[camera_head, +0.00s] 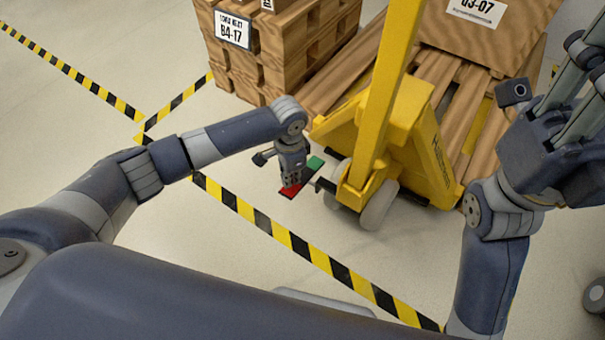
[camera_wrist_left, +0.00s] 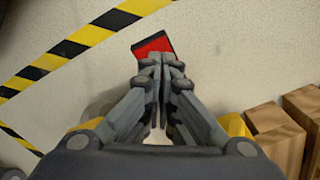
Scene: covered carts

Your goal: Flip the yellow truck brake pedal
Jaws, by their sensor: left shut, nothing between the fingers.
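The yellow pallet truck (camera_head: 411,135) stands right of centre in the head view. Its brake pedal is a low bar near the wheels, with a red end (camera_head: 288,191) toward me and a green end (camera_head: 315,163) toward the truck. My left gripper (camera_head: 291,183) points down over the red end, shut and empty. In the left wrist view its closed fingertips (camera_wrist_left: 160,62) overlap the near edge of the red end (camera_wrist_left: 153,44). Whether they touch it I cannot tell. The middle of the pedal is hidden behind the gripper. My right gripper (camera_head: 586,85) is raised at the right edge, partly cut off.
Stacked wooden pallets (camera_head: 262,45) stand at the back, labelled B4-17. A wooden crate (camera_head: 490,25) sits behind the truck on a pallet. Black-and-yellow floor tape (camera_head: 285,236) runs across the pale floor, which is clear on the left.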

